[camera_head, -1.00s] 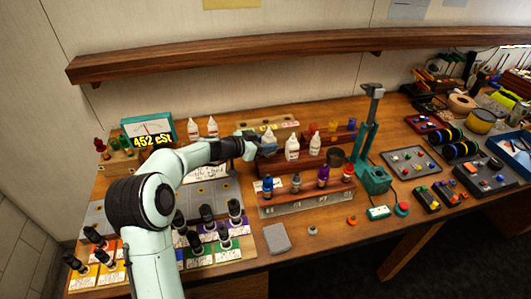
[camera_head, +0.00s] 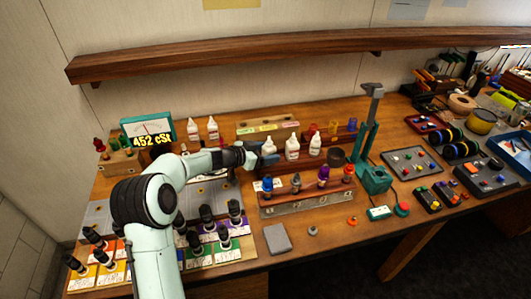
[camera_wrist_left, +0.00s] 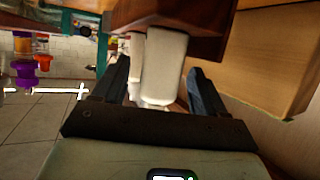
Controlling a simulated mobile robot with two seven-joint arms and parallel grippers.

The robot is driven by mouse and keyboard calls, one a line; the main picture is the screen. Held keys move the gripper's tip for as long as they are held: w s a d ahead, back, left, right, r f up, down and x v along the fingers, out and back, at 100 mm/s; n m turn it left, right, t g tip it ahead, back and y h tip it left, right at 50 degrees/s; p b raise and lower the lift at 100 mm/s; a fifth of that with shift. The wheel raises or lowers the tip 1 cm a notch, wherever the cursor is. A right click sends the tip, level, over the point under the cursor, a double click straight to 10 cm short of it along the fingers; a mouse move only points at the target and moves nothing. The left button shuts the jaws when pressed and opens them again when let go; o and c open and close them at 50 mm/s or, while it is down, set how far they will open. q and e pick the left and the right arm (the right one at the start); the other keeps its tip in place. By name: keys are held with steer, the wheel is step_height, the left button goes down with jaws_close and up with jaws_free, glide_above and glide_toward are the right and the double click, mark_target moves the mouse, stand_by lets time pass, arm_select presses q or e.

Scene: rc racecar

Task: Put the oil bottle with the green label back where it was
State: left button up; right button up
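Three white dropper bottles stand in a row at the wooden rack in the middle of the bench: a left one (camera_head: 269,147), a middle one (camera_head: 292,148) and a right one (camera_head: 315,145). My left gripper (camera_head: 262,159) is low beside the left bottle. In the left wrist view my left gripper (camera_wrist_left: 160,88) is open, with one finger on each side of a white bottle (camera_wrist_left: 164,66). A gap shows between this bottle and the right finger. The left bottle's label is hidden, so I cannot see its colour. My right gripper is not in view.
A wooden block (camera_head: 267,128) with coloured labels lies behind the bottles. Two more white bottles (camera_head: 202,129) stand next to the viscosity meter (camera_head: 148,130). A rack of small coloured bottles (camera_head: 306,199) is in front. A green press stand (camera_head: 371,150) rises to the right.

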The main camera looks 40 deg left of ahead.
arm_select(q)
steer(key=shift+r, duration=0.2)
steer(key=v, duration=0.1)
steer(key=b+v, duration=0.1)
steer(key=shift+s+a+f, duration=0.2)
steer(key=shift+s, duration=0.1)
steer(key=b+v, duration=0.3)
steer(key=v, duration=0.6)
steer(key=shift+s+r, duration=0.2)
steer(key=shift+r, duration=0.05)
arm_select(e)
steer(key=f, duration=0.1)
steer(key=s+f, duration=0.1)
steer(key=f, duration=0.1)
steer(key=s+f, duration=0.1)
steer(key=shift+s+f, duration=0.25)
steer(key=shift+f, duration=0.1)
arm_select(q)
steer(key=shift+d, duration=0.1)
